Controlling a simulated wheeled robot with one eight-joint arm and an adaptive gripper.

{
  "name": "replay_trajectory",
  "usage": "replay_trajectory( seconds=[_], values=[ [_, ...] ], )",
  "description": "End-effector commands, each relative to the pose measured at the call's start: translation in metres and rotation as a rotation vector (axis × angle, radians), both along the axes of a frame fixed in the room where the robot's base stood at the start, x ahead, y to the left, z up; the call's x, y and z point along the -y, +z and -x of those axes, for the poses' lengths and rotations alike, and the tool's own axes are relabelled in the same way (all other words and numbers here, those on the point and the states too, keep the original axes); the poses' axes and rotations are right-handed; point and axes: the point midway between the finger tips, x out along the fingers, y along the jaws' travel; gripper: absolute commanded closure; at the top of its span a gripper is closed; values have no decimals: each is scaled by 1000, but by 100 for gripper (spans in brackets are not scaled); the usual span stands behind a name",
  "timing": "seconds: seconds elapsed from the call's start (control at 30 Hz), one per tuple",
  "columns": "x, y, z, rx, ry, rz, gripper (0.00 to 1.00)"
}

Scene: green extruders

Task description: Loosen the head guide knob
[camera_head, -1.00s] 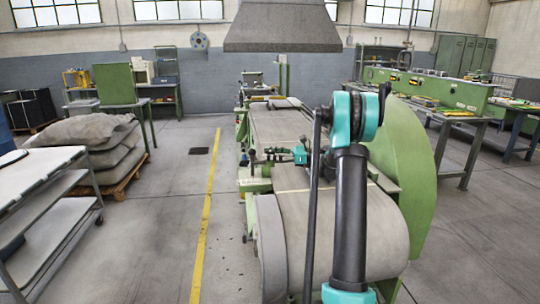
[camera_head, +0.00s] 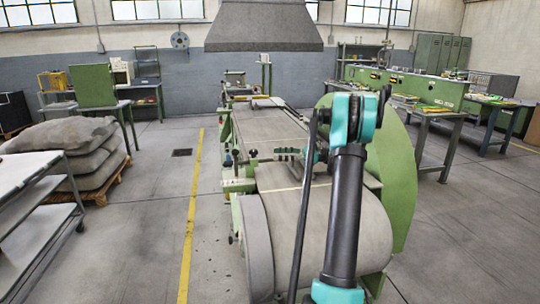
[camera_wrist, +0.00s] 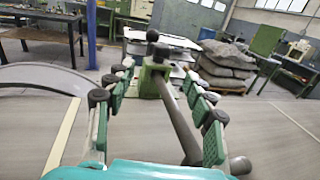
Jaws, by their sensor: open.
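In the wrist view, a green block (camera_wrist: 149,86) stands on the belt machine with a round black knob (camera_wrist: 162,51) at its top. A second, smaller black knob (camera_wrist: 152,35) shows just above it. I cannot tell for sure which is the head guide knob. A grey bar (camera_wrist: 180,125) runs from the block toward the lower right. My gripper (camera_wrist: 159,68) is open, with green-padded fingers on both sides of the block and bar, nothing clasped. In the head view, my gripper (camera_head: 288,153) is small beside the block, partly hidden by my arm.
The belt machine (camera_head: 285,205) fills the middle, with a green curved guard (camera_head: 400,170) at its right. Sacks (camera_head: 70,150) on a pallet and a grey cart (camera_head: 30,215) stand at the left. Floor is clear along the yellow line (camera_head: 190,230).

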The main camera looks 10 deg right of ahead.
Motion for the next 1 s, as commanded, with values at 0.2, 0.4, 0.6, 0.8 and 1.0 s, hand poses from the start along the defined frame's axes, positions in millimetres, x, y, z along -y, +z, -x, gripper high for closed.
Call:
replay_trajectory(
  seconds=[0.2,0.4,0.6,0.8,1.0],
  values=[
    [8,0,2,0,0,0,47],
    [7,0,2,0,0,0,47],
    [5,4,14,0,-84,0,47],
    [3,10,51,0,-329,0,47],
    [5,9,91,0,-541,0,47]
  ],
)
